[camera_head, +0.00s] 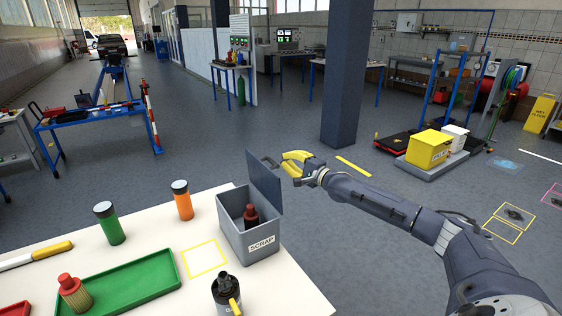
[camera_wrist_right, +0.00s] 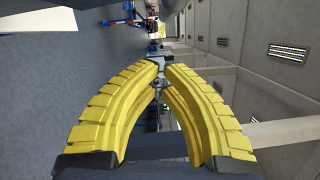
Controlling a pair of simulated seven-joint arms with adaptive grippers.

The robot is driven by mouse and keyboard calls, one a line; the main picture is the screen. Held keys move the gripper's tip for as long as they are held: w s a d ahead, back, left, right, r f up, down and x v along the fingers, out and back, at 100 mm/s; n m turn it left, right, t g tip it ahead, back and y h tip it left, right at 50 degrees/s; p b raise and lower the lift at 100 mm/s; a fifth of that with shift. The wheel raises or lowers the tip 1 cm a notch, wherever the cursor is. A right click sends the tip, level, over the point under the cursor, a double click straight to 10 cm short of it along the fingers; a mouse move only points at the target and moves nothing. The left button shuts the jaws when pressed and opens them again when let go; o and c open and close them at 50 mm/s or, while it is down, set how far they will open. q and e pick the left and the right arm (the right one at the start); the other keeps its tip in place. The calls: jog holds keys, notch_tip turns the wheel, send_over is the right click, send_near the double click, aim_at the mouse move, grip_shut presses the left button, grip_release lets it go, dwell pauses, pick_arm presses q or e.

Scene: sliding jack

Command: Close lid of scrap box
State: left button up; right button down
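The grey scrap box (camera_head: 246,240), labelled SCRAP, stands at the right edge of the white table. Its dark grey lid (camera_head: 265,184) is open and stands nearly upright, leaning outward on the box's right/far side. A dark red, bottle-like part (camera_head: 251,215) is inside the box. My right gripper (camera_head: 284,161), with yellow curved fingers, is just right of the lid's upper part, on its outer side; I cannot tell if it touches. In the right wrist view its fingertips (camera_wrist_right: 162,67) nearly meet, with nothing seen held. My left gripper is not in view.
On the white table (camera_head: 300,290) are an orange container (camera_head: 182,201), a green container (camera_head: 109,223), a green tray (camera_head: 135,282), a red-topped filter (camera_head: 74,293), a yellow-handled tool (camera_head: 50,251) and a black can (camera_head: 227,293). A dark pillar (camera_head: 347,75) stands beyond the arm.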

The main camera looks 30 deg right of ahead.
jog(key=shift+a+r, duration=0.1)
jog(key=shift+a, duration=0.55)
jog(key=shift+s+d, duration=0.1)
jog(key=shift+a+r, duration=0.15)
jog(key=shift+a, duration=0.75)
jog(key=shift+a, duration=0.1)
